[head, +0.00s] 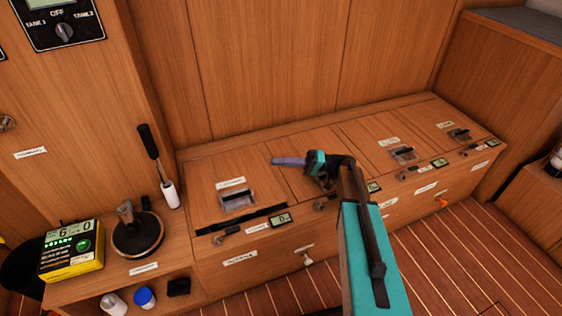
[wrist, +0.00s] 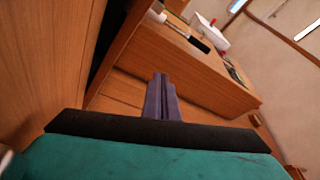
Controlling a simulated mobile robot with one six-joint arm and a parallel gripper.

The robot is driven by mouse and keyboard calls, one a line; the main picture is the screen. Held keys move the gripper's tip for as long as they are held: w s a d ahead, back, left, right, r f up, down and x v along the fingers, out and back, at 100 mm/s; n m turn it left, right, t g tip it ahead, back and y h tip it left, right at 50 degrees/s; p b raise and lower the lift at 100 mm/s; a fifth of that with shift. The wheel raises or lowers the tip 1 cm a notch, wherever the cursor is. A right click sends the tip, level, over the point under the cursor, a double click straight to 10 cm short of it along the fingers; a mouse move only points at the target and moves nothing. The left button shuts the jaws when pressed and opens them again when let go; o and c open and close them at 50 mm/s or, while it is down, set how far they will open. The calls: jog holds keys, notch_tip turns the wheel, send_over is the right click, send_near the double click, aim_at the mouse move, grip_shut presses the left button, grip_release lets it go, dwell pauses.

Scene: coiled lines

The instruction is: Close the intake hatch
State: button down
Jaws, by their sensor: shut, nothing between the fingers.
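A long wooden bench has a row of hatch lids, each with a small label and a recessed metal latch. The leftmost lid (head: 223,169) shows a dark gap along its front edge, so it looks slightly raised. The other lids, such as the one at the right (head: 444,117), look flush. The labels are too small to read, so I cannot tell which lid is the intake hatch. My gripper (head: 275,161) is shut and empty above the bench, just right of the leftmost lid, pointing left. Its purple fingers also show together in the wrist view (wrist: 160,78). My arm hides part of the middle lids.
Small displays and valves line the bench's front edge. At left, a winch (head: 137,235), a yellow box (head: 72,250) and a black-and-white handled tool (head: 160,165) stand on a wooden counter. A wooden wall rises behind the bench. The striped floor (head: 440,260) at right is open.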

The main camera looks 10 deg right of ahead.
jog(key=shift+r, duration=0.1)
jog(key=s+r+p, duration=0.2)
jog(key=s, duration=0.6)
jog(key=s+r+p, duration=0.1)
jog(key=s+r, duration=0.1)
jog(key=s, duration=0.6)
jog(key=shift+r+p, duration=0.35)
jog(key=shift+r, duration=0.05)
dwell(0.3)
jog(key=shift+a, duration=0.1)
